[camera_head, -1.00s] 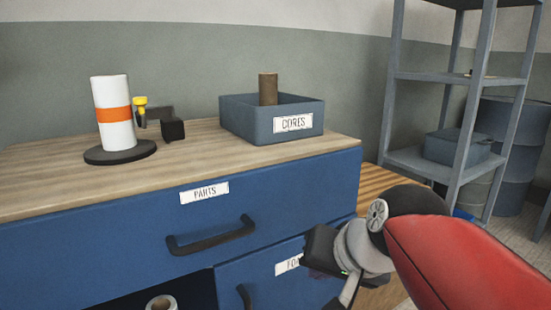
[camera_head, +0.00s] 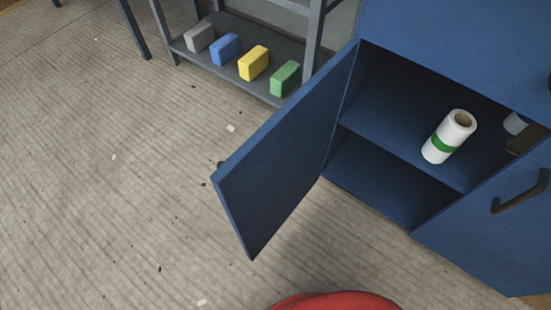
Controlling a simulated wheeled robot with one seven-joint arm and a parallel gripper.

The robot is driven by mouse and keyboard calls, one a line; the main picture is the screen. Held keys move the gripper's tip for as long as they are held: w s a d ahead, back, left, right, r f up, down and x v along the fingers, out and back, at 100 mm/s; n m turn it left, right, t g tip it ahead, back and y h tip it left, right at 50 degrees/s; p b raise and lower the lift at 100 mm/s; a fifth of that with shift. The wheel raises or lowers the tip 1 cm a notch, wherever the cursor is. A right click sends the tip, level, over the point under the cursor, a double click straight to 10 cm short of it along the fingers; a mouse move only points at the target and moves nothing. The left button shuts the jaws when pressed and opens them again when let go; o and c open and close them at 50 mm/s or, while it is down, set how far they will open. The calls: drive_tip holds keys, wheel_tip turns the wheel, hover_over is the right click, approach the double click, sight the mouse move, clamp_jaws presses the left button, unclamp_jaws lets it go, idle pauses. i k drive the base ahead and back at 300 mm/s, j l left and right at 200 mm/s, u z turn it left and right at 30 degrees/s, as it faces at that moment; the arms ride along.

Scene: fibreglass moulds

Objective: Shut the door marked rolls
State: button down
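A blue cabinet door (camera_head: 285,150) stands wide open, swung out to the left of its cabinet. I see its inner face; its outer face and any label are hidden. A dark bit at its left edge may be the handle. Inside the open blue cabinet (camera_head: 385,125), a white roll with a green band (camera_head: 448,137) stands on the shelf. My gripper is out of view; only a red part of my own body shows at the bottom edge.
A grey rack (camera_head: 225,50) behind the door holds grey, blue, yellow and green blocks. The floor (camera_head: 110,190) left of the door is clear apart from small scraps.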

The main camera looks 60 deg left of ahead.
sight(260, 185)
drive_tip(key=k+j+u, duration=0.7)
drive_tip(key=k+j, duration=0.15)
drive_tip(key=j, duration=0.25)
drive_tip(key=k+j+u, duration=0.25)
drive_tip(key=j, duration=0.2)
